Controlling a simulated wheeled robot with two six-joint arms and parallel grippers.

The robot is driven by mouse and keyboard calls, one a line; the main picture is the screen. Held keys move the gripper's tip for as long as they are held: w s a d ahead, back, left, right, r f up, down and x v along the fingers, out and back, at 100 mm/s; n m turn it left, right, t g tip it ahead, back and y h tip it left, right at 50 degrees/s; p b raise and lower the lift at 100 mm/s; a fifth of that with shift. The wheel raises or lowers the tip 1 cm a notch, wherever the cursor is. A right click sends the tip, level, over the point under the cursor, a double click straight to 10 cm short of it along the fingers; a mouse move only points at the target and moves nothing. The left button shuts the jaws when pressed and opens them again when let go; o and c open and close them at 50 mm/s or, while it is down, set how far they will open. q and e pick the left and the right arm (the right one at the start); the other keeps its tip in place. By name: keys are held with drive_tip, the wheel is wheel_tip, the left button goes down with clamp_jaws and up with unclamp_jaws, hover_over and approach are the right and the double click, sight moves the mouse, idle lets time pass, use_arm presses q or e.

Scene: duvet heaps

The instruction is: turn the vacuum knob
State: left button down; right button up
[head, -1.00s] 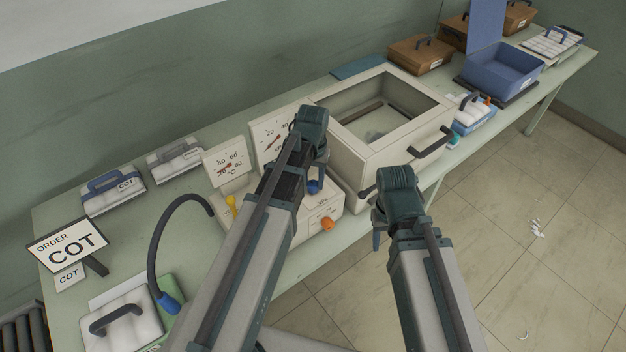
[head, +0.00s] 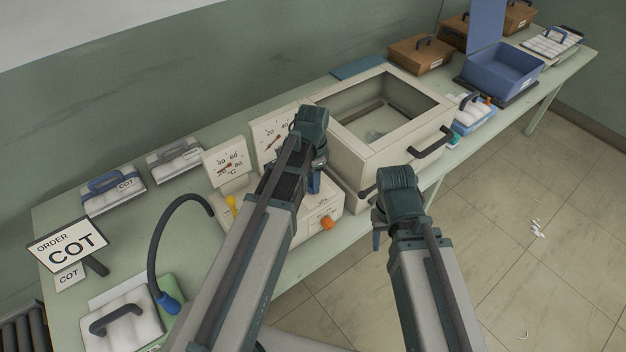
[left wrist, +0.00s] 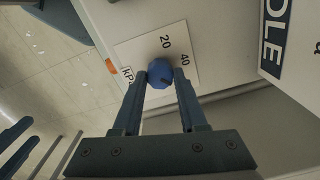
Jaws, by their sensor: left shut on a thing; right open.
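The vacuum knob (left wrist: 160,72) is blue and sits on a white dial plate (left wrist: 183,50) marked 20, 40 and kPa in the left wrist view. My left gripper (left wrist: 161,78) is shut on this knob, one finger on each side. In the head view my left gripper (head: 314,183) is over the top of the cream control box (head: 312,214), and its fingers and wrist mostly hide the knob. A gauge with a red needle (head: 274,137), marked 20 and 40, stands behind it. My right gripper (head: 377,228) is open and empty, in front of the bench.
A cream chamber with a window (head: 407,130) and dark handles stands right of the control box. An orange knob (head: 327,222) and a yellow lever (head: 231,202) are on the box. A black hose with a blue end (head: 155,240) arches at left.

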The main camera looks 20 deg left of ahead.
use_arm(q)
drive_tip(key=shift+m, duration=1.1)
drive_tip(key=shift+c, duration=2.2)
unclamp_jaws()
drive_tip(key=shift+r, duration=0.1)
wheel_tip(320, 180, up, 14)
drive_tip(key=p, duration=1.3)
drive_tip(key=shift+f+p, duration=0.2)
drive_tip(key=shift+p, duration=0.2)
drive_tip(key=shift+f, duration=0.1)
